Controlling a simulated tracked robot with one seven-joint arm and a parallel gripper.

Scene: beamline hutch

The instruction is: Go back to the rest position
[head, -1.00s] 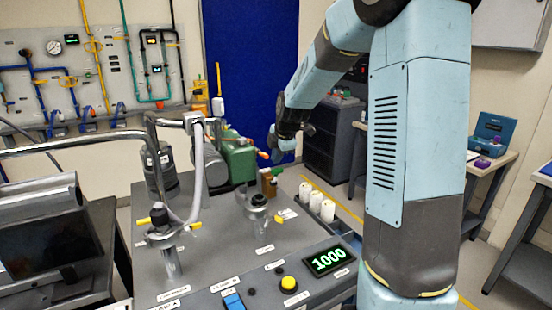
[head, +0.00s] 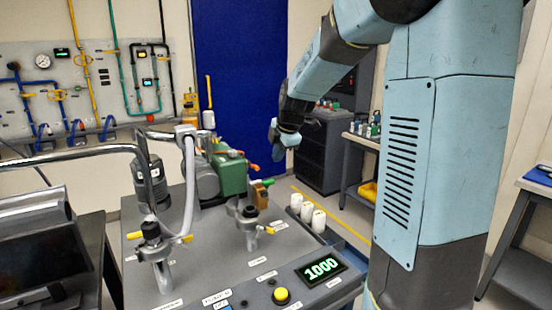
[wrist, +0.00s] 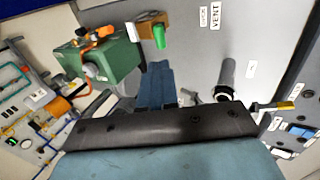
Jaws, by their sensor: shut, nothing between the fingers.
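My gripper (head: 274,137) hangs at the end of my light-blue arm in the head view, in the air at the far side of the grey bench (head: 203,262). In the wrist view my gripper (wrist: 157,70) shows as blue fingers close together, shut with nothing between them. It points over the bench, between a green pump-like box (wrist: 98,57) and a grey post. The green box also shows in the head view (head: 230,174), left of and lower than my gripper. My arm rises on the right of the head view and bends over to the left.
A pipe panel (head: 95,90) and a blue door (head: 240,80) stand behind. Floor shows right of the bench.

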